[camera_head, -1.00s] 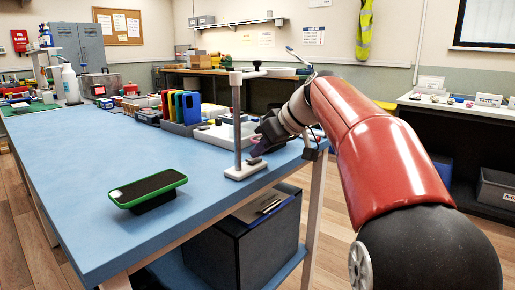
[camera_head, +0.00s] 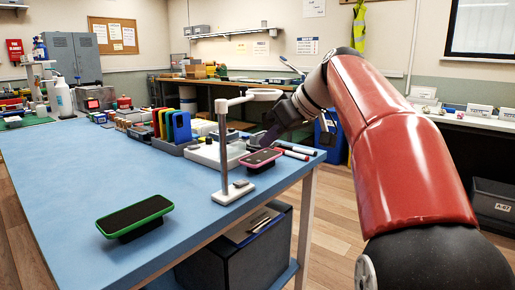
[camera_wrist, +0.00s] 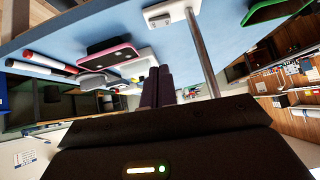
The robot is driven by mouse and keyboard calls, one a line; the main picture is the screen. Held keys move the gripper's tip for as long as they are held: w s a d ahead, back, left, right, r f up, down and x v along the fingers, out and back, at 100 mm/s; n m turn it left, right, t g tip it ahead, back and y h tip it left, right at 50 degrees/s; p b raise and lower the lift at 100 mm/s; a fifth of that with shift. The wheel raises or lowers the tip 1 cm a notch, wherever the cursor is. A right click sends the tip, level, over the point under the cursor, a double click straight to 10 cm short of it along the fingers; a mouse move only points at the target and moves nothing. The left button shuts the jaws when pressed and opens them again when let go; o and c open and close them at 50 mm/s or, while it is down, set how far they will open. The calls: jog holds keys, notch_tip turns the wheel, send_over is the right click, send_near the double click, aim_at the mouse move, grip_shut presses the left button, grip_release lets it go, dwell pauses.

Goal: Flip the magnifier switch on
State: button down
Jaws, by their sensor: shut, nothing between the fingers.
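The magnifier stands near the right edge of the blue table, with a white base (camera_head: 232,193), an upright post (camera_head: 223,140) and a lens ring (camera_head: 262,94) on a side arm. A small grey switch (camera_head: 240,184) sits on the base; whether it is on or off is too small to tell. In the wrist view, the base (camera_wrist: 170,9) is at the top and the post (camera_wrist: 203,55) runs down beside the fingers. My gripper (camera_head: 266,140) is shut and empty, above the table and right of the post; its fingers also show in the wrist view (camera_wrist: 157,88).
A pink phone (camera_head: 261,157) on a stand and several markers (camera_head: 294,152) lie right of the magnifier. A green phone (camera_head: 134,213) on a stand is at the front left. A row of coloured holders (camera_head: 172,125) stands behind. The table's left middle is clear.

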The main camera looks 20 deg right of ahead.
jog(key=shift+v, duration=1.05)
send_over(241, 183)
jog(key=s+d, duration=0.1)
notch_tip(241, 183, down, 6)
jog(key=shift+d+f+p, duration=0.15)
jog(key=shift+p, duration=0.2)
jog(key=f, duration=0.3)
jog(key=shift+w+a+f+b, duration=0.1)
jog(key=shift+a+f+b, duration=0.1)
jog(key=shift+a+b, duration=0.1)
jog(key=shift+f+y, duration=0.3)
jog(key=shift+f, duration=0.2)
